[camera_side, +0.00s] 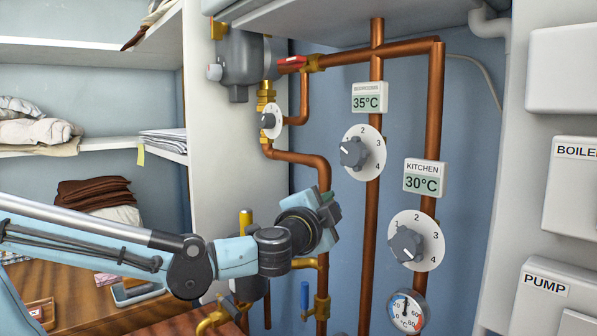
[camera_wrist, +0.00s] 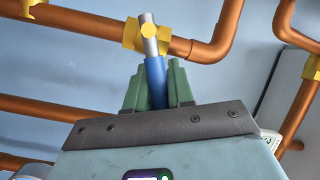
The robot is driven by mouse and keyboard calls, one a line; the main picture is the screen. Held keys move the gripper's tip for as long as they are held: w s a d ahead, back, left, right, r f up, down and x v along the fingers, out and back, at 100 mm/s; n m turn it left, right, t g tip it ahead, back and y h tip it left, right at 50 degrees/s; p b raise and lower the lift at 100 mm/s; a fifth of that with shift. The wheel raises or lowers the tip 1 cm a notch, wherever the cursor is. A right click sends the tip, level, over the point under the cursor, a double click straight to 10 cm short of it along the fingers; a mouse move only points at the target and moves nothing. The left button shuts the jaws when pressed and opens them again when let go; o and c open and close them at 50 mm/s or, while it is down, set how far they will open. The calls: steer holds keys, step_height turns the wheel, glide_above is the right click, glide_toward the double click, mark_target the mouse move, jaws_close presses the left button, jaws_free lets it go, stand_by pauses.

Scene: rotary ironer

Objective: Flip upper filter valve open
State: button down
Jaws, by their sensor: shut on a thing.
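In the wrist view, the green fingers of my gripper (camera_wrist: 157,78) are shut around a blue lever handle (camera_wrist: 155,72). The handle's silver end joins a yellow brass valve body (camera_wrist: 131,34) on a copper pipe. The lever lies across the pipe's line in this view. In the side view, my gripper (camera_side: 328,205) is at the vertical copper pipe left of the dials, and its wrist hides the valve and handle there. A lower valve with a blue handle (camera_side: 304,296) hangs below, clear of my gripper. A grey cylinder (camera_side: 250,287), partly behind my arm, has a yellow top.
Dials (camera_side: 363,153) and temperature displays (camera_side: 425,178) are right of my gripper. A gauge (camera_side: 406,311) sits low. A red-handled valve (camera_side: 291,63) and small dial (camera_side: 270,120) are above. Copper pipes stand close around my gripper. Shelves with folded cloths (camera_side: 93,193) are left.

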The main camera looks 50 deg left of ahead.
steer(key=shift+a+r+n, duration=0.1)
steer(key=shift+r+n, duration=0.05)
steer(key=shift+n, duration=0.35)
steer(key=c, duration=1.1)
jaws_free()
steer(key=v, duration=1.2)
steer(key=shift+s+r, duration=0.1)
steer(key=shift+r, duration=0.25)
